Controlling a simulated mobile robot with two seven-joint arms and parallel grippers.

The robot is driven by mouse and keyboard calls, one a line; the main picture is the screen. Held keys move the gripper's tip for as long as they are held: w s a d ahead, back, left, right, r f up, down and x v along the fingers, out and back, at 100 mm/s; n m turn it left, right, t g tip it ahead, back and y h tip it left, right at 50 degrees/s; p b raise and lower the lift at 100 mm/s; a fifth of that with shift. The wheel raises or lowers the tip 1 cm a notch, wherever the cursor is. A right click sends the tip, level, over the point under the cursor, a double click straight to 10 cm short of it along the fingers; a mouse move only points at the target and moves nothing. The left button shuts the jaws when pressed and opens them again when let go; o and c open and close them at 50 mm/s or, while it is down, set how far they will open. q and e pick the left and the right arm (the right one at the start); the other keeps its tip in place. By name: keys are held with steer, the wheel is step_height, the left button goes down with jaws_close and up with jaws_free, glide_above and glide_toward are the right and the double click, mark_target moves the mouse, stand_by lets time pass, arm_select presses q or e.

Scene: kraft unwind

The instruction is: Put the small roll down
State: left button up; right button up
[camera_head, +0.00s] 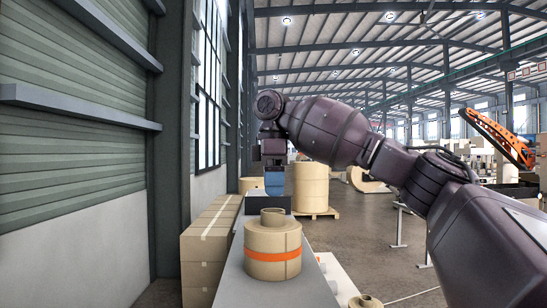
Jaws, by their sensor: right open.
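My right gripper (274,186) points down at the end of my right arm, which reaches in from the right. Its blue lower part shows above the table and looks empty; the gap between the fingers is hard to make out. A large kraft roll (273,265) with an orange band stands on the grey table (235,290). A smaller kraft roll (273,216) sits on top of it, with its open core facing up. In the picture the gripper is above the smaller roll, apart from it. My left gripper is not in view.
A dark box (283,204) stands on the table behind the rolls. Stacked cartons (205,250) line the left side. Large rolls (311,186) stand on a pallet farther back. Another small roll (366,301) shows at the bottom edge. Open floor lies to the right.

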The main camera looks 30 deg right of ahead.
steer(key=shift+r, duration=2.9)
